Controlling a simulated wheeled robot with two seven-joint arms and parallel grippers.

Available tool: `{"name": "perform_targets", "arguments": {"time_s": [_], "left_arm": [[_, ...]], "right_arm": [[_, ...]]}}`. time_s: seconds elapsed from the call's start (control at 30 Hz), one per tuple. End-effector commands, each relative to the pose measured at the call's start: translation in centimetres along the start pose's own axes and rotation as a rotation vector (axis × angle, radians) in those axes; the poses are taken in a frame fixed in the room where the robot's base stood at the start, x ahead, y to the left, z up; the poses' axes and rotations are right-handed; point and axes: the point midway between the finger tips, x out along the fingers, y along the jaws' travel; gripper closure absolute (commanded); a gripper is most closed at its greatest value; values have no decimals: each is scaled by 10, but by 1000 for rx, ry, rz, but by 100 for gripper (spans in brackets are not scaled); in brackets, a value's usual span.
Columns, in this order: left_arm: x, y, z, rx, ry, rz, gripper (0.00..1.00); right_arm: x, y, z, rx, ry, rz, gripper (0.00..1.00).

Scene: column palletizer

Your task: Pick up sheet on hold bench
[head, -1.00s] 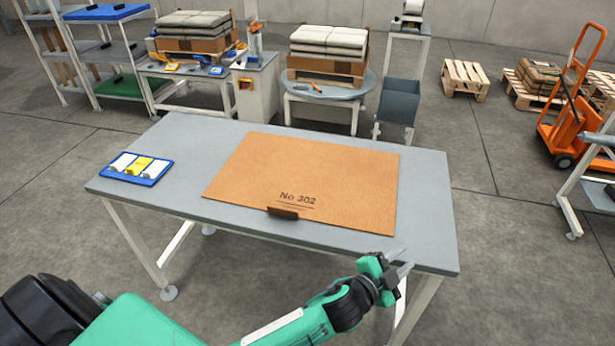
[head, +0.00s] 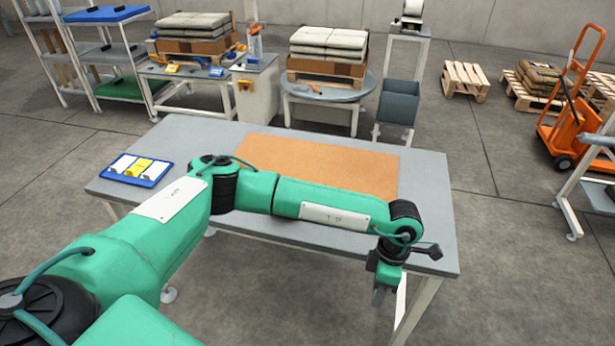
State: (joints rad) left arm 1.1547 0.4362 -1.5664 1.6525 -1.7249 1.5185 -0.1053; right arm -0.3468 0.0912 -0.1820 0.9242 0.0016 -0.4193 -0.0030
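The brown sheet (head: 330,160) lies flat on the grey bench (head: 428,190). My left arm crosses in front of it, so only its far part shows clearly. Its near part, with the printed label and the dark tab, is hidden behind the arm. My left gripper (head: 381,294) hangs fingers down in front of the bench's near edge, right of the middle. It is apart from the sheet in the picture, and I see nothing held in it. The finger gap is too small and edge-on to judge. My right gripper is out of view.
A blue board (head: 136,169) with white and yellow cards lies on the bench's left end. Behind stand a round table (head: 328,91) with stacked sacks, a grey bin (head: 398,102) and shelves (head: 118,55). The bench's right end is clear. An orange pallet truck (head: 575,128) stands at right.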

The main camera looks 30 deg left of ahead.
Motion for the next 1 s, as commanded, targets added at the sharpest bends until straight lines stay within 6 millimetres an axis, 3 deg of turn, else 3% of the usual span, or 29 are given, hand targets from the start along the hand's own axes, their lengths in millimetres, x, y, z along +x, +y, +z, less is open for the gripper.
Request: {"name": "perform_targets", "arguments": {"time_s": [0.03, 0.1, 0.2, 0.3, 0.4, 0.53, 0.83, 1.0], "left_arm": [[-15, 28, -31, -17, 126, 97, 70], [-37, 58, -69, -45, 290, 207, 70], [-72, 88, -114, -99, 480, 329, 70], [-100, 104, -145, -147, 611, 407, 70], [-116, 112, -162, -178, 684, 449, 70], [-115, 117, -175, -192, 713, 461, 70], [-78, 134, -209, -191, 710, 458, 70], [-67, 141, -221, -189, 709, 460, 70]], "right_arm": [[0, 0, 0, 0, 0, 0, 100], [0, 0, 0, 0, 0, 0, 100], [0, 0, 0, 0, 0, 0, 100], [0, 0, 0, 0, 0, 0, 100], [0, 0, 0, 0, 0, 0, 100], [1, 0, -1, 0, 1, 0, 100], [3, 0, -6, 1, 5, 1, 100], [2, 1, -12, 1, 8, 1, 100]]}}
